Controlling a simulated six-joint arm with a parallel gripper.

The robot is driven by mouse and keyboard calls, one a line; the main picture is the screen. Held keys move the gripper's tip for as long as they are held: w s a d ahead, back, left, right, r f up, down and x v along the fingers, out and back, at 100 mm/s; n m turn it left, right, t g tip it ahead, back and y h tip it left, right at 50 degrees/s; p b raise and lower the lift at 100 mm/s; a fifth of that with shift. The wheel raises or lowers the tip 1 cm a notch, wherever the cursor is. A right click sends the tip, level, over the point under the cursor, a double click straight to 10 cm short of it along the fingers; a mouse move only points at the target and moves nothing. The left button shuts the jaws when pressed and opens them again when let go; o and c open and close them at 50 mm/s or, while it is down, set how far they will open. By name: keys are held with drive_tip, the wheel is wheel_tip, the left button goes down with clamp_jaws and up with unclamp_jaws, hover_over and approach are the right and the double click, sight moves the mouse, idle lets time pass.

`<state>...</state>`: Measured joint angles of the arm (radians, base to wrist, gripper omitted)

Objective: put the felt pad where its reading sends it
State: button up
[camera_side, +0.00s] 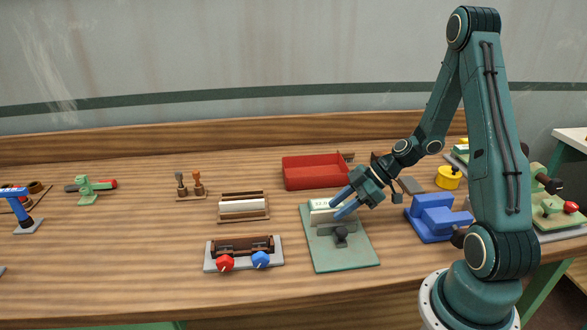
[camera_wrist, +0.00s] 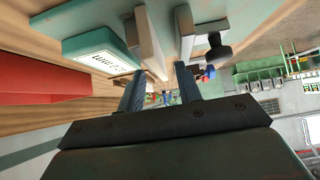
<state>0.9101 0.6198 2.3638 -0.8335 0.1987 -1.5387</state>
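My gripper (camera_side: 340,208) is over the green-based gauge device (camera_side: 345,257), its two blue fingers apart with nothing seen between them. In the wrist view my gripper (camera_wrist: 160,95) also shows spread fingers. The device has a pale, marked display (camera_side: 322,206) at its back and a dark knob (camera_side: 341,235) at its front. The wrist view shows the display (camera_wrist: 97,62) at upper left, with markings I cannot read, and two pale upright blocks beside it. A flat grey piece (camera_side: 411,185) lies right of my gripper; it may be the felt pad, but I cannot be sure.
A red tray (camera_side: 315,173) stands behind the device. A blue stepped block (camera_side: 436,218) and a yellow cylinder (camera_side: 448,178) are to the right. A rack with red and blue knobs (camera_side: 243,254) and a wooden holder (camera_side: 243,207) are left. The front left table is mostly clear.

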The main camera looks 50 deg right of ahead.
clamp_jaws()
drive_tip(key=shift+r, duration=0.2)
idle(0.3)
wheel_tip(320, 180, up, 20)
drive_tip(key=shift+f, duration=0.15)
idle(0.6)
drive_tip(key=shift+w, duration=0.1)
idle(0.5)
drive_tip(key=w+a+f, duration=0.2)
drive_tip(key=w+f, duration=0.1)
drive_tip(key=w, duration=0.5)
drive_tip(key=w+a+f, duration=0.2)
drive_tip(key=w+f, duration=0.2)
drive_tip(key=w, duration=0.5)
drive_tip(key=w+a+f, duration=0.2)
drive_tip(key=w+f, duration=0.2)
drive_tip(key=w, duration=0.5)
drive_tip(key=shift+w+f, duration=0.15)
drive_tip(key=shift+f, duration=0.1)
